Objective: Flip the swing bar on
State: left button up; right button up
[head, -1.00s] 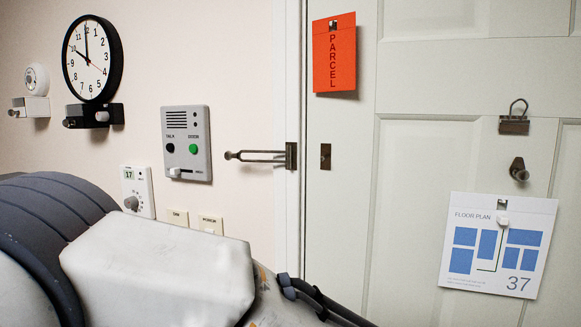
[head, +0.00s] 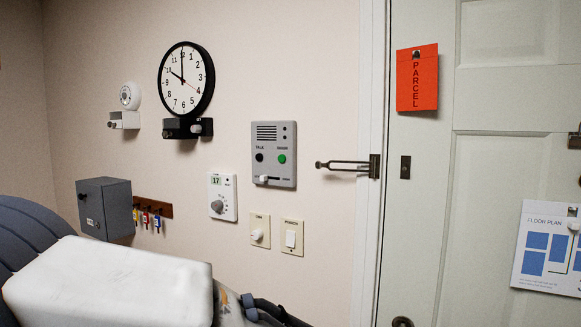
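The swing bar (head: 345,165) is a dark metal loop mounted on the white door frame, right of the intercom panel. It points left, away from the door, and lies over the wall side. A small dark plate (head: 405,167) sits on the door just right of the frame, apart from the bar. Neither of my grippers is in the head view. Part of my own body fills the lower left.
The door (head: 480,180) appears closed, with an orange parcel card (head: 417,80) and a floor plan sheet (head: 548,250). The wall holds an intercom (head: 274,154), a clock (head: 186,80), a thermostat (head: 222,197), switches (head: 291,238), a grey box (head: 104,208) and hanging keys (head: 150,218).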

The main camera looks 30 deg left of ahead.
aim_at(318, 165)
jog(key=u, duration=0.2)
jog(key=i, duration=0.7)
jog(key=u, duration=1.65)
